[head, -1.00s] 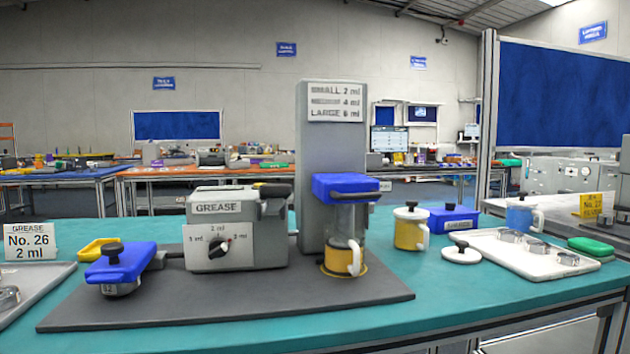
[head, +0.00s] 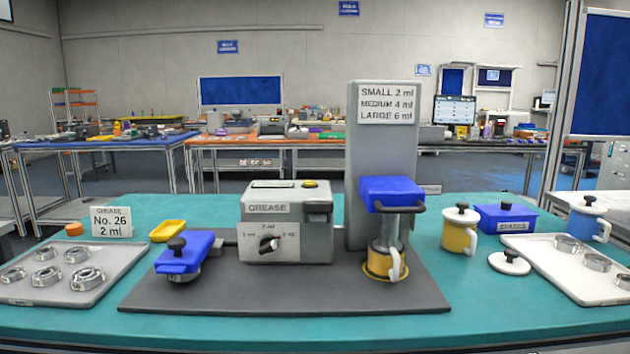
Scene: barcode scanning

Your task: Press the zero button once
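A grey box marked GREASE (head: 285,228) stands on a dark grey mat in the head view, with a dial (head: 268,244) on its front. No label reading zero is legible, so I cannot tell whether this is the zero button. Neither of my grippers is in view.
A tall grey column (head: 366,150) with a blue-topped dispenser (head: 392,192) stands right of the box. A blue-lidded piece (head: 185,252) lies left. Trays with metal rings sit at the left (head: 40,290) and right (head: 590,290). The teal table front is clear.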

